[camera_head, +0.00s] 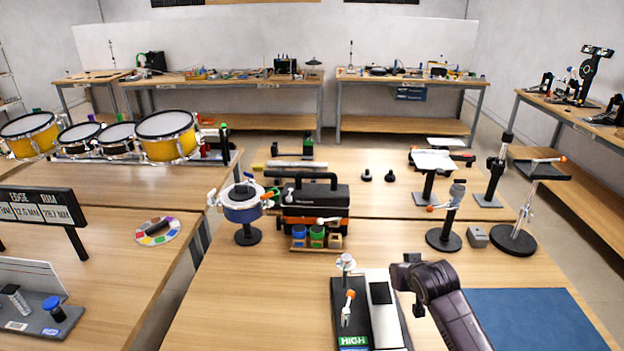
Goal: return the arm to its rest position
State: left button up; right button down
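One of my arms comes in from the bottom right, dark and purplish. My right gripper (408,285) is at its end, over the right side of the white and black device (384,310) on the front table. The gripper is small and dark here, and I cannot tell if its fingers are open or shut. I see nothing clearly held in it. My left arm and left gripper are not in view.
A blue mat (540,325) lies under and right of my arm. A black toolbox (315,205), a drum on a stand (243,205) and several stands (512,240) are farther back.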

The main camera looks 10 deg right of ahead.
jog(key=n+g, duration=0.1)
send_over(383, 328)
jog(key=shift+y, duration=0.3)
notch_tip(383, 328, down, 5)
jog(key=shift+f, duration=0.2)
jog(key=s+a+f, duration=0.1)
jog(key=s, duration=0.2)
jog(key=s+a+f+n+g, duration=0.1)
jog(key=s+a, duration=0.1)
jog(key=s, duration=0.1)
jog(key=s+a+f+g, duration=0.1)
jog(key=s+a, duration=0.1)
jog(key=s, duration=0.2)
jog(key=shift+n+y, duration=0.3)
jog(key=s+a+n+g, duration=0.1)
jog(key=s+a+g, duration=0.15)
jog(key=s, duration=0.75)
jog(key=s+a+n+g, duration=0.1)
jog(key=s+a, duration=0.2)
jog(key=s, duration=0.7)
notch_tip(383, 328, down, 27)
jog(key=s+b, duration=0.1)
jog(key=b, duration=0.1)
jog(key=s+d+f+g+b, duration=0.1)
jog(key=s+d+f+g, duration=0.1)
jog(key=s+f, duration=1.5)
jog(key=shift+s+d+f+y, duration=0.15)
jog(key=shift+d+f+y, duration=0.15)
jog(key=shift+d+f, duration=0.25)
